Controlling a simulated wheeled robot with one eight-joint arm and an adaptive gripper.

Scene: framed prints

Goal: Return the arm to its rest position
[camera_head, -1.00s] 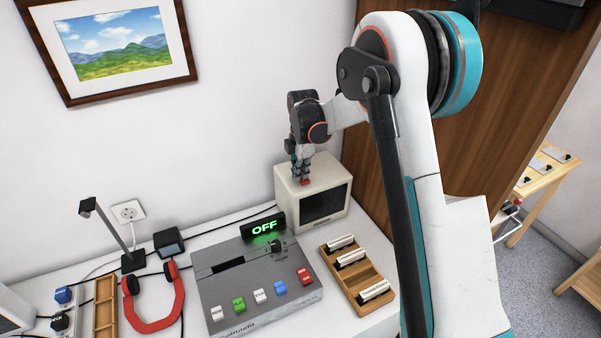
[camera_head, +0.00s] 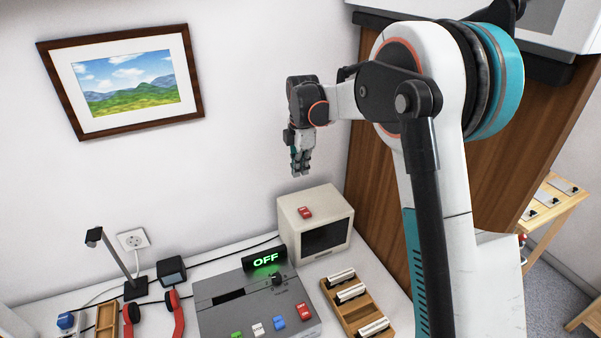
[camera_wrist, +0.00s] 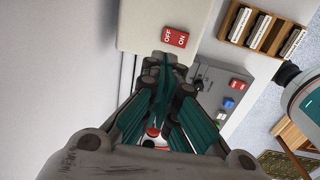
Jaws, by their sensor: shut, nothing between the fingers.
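My gripper (camera_head: 301,168) hangs in the air with its fingers pointing down, above the small beige monitor (camera_head: 290,215). Its fingers are shut with nothing between them, and they also show in the wrist view (camera_wrist: 165,65). A red ON/OFF block (camera_head: 305,212) lies on top of the monitor, apart from the fingertips. The block also shows in the wrist view (camera_wrist: 176,37), just beyond the fingers. My arm reaches in from the right, its forearm roughly level.
A grey device (camera_head: 225,307) with coloured switches and a lit OFF display (camera_head: 265,260) stands on the white desk. A wooden tray (camera_head: 342,310) of cartridges, red headphones (camera_head: 176,318) and a lamp (camera_head: 118,262) are nearby. A framed print (camera_head: 125,82) hangs on the wall. A wooden panel (camera_head: 370,165) stands behind my arm.

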